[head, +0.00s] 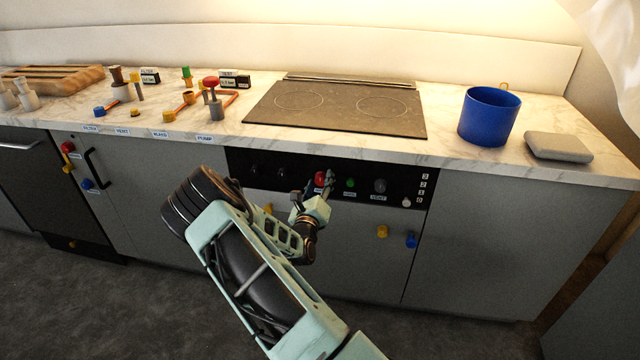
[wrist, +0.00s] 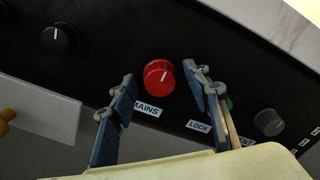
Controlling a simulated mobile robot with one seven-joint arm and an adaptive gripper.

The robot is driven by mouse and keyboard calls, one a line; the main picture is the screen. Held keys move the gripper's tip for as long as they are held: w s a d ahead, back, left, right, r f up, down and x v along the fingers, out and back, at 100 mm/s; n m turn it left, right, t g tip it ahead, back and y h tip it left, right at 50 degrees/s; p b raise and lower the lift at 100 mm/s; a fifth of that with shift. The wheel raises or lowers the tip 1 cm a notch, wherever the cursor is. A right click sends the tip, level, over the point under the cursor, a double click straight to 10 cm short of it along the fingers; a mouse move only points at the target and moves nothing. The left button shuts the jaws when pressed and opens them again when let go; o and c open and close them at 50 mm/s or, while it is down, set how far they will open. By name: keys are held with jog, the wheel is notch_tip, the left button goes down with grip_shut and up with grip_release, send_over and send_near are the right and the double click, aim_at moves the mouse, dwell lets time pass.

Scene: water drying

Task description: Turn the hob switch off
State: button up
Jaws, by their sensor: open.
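A red round knob (wrist: 158,78) with a white pointer line sits on the black control panel (head: 283,160) below the hob. The label under it reads MAINS; no label reading "hob switch" can be made out. The pointer leans up and to the right in the wrist view. My gripper (head: 324,186) is at the panel, partly covering the red knob (head: 320,178) in the head view. In the wrist view its fingers (wrist: 160,80) are apart, one on each side of the red knob, with visible gaps. Whether they reach around it in depth I cannot tell.
A green button (head: 350,183) labelled LOCK is just right of the right finger. A grey knob (head: 380,186) is further right, black knobs (head: 281,172) to the left. Above are the dark hob (head: 340,106) and a blue pot (head: 488,117) on the worktop.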

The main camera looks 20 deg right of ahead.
jog(key=shift+c, duration=0.6)
jog(key=c, duration=1)
jog(key=shift+c, duration=0.2)
jog(key=shift+m, duration=0.3)
jog(key=m+p, duration=0.1)
jog(key=m, duration=0.2)
jog(key=shift+m, duration=0.3)
jog(key=m, duration=0.4)
jog(key=shift+m+p, duration=0.3)
jog(key=shift+p, duration=0.1)
jog(key=m+b, duration=0.1)
jog(key=m, duration=0.3)
jog(key=shift+f+m, duration=0.1)
jog(key=shift+m, duration=0.2)
jog(key=shift+m+b, duration=0.8)
jog(key=shift+m, duration=1.5)
